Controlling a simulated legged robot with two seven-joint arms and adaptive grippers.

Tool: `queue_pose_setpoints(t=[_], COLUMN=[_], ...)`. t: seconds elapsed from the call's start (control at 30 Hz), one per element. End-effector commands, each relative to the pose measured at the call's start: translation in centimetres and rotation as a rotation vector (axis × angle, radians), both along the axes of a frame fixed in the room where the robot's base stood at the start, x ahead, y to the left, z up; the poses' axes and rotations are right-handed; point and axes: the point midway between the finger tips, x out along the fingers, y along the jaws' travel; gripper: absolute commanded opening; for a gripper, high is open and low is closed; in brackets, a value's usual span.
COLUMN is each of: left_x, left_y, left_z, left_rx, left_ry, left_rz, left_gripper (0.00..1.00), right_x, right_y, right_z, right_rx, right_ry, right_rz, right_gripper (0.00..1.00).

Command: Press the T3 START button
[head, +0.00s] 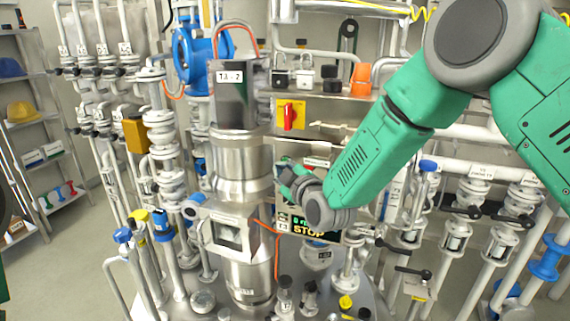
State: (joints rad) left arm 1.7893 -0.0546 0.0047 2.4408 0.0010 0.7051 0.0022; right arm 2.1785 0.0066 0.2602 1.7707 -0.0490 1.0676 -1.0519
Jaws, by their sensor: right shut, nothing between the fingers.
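A control panel (325,239) with a STOP label (309,231) and a small lit display sits in the middle of the plant, right of the steel column (243,160). My right arm comes in from the upper right. My right gripper (287,177) is shut and empty, in front of the upper left part of this panel. The gripper and wrist hide much of the panel, and I cannot see the START button. Whether the fingertips touch anything cannot be told. My left gripper is not in view.
A yellow plate with a red switch (289,117) is above the panel. A blue valve body (196,58) is at upper left. Pipes and black-handled valves (403,270) crowd the right. Shelves with helmets (21,112) stand far left; the floor (75,265) there is clear.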

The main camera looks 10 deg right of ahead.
Motion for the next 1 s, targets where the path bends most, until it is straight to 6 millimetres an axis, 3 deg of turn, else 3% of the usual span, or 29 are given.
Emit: queue_pose_setpoints(t=[1.0], left_x=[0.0], left_y=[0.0], left_z=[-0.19], left_rx=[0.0], left_ry=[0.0], left_rz=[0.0], left_gripper=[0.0], right_x=[0.76], right_y=[-0.68], right_z=[0.46], right_rx=[0.001], right_ry=[-0.007], right_rz=[-0.003], right_gripper=[0.0])
